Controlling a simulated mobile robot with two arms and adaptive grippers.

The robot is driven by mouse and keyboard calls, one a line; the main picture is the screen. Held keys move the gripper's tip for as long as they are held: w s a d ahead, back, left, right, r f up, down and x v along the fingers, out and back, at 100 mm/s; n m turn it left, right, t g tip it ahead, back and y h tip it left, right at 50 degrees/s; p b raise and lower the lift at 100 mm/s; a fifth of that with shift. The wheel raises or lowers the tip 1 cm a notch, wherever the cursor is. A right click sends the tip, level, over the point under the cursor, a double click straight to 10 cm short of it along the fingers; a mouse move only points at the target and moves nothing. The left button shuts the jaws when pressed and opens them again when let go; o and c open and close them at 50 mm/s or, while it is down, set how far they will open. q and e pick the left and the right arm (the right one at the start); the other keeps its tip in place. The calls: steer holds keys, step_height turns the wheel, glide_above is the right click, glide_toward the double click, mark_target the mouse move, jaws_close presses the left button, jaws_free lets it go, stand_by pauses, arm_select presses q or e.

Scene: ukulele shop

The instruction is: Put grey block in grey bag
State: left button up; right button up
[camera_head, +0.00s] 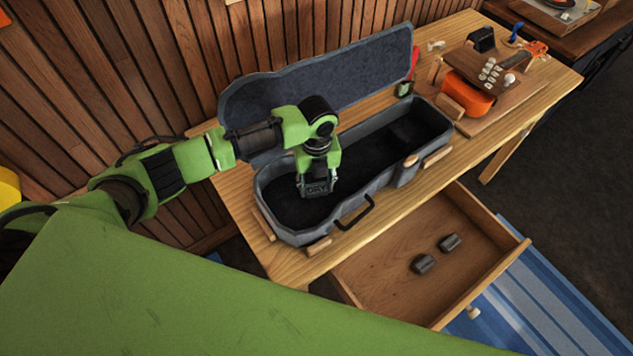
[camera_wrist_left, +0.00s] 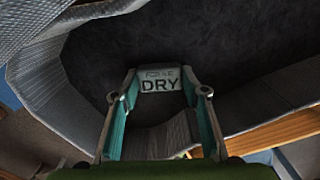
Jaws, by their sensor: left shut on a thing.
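My left gripper (camera_head: 318,180) is shut on a grey block (camera_head: 317,190) marked "DRY", over the left, wider part of the open grey case (camera_head: 352,216), the only bag-like container in view. In the left wrist view the block (camera_wrist_left: 161,86) sits between the two fingers against the dark lining of the case (camera_wrist_left: 270,92). I cannot tell whether the block touches the lining. The case lies on the wooden table with its lid (camera_head: 360,68) raised at the back. My right gripper is not in view.
An open wooden drawer (camera_head: 395,290) below the table's front edge holds two small dark grey pieces (camera_head: 424,263) (camera_head: 450,243). Small wooden blocks (camera_head: 437,157) stand around the case. An orange item (camera_head: 467,92) and tools crowd the table's right end.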

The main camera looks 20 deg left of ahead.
mark_target(317, 188)
arm_select(q)
steer(key=shift+f, duration=0.2)
steer(key=o, duration=1)
steer(key=shift+o, duration=0.4)
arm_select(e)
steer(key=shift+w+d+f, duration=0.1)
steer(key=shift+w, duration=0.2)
arm_select(q)
steer(key=shift+r, duration=0.1)
steer(key=shift+r, duration=0.55)
step_height(317, 188, up, 11)
steer(key=b, duration=0.2)
steer(key=shift+b, duration=0.35)
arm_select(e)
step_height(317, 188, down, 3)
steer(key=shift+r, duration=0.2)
arm_select(q)
steer(key=shift+s, duration=0.1)
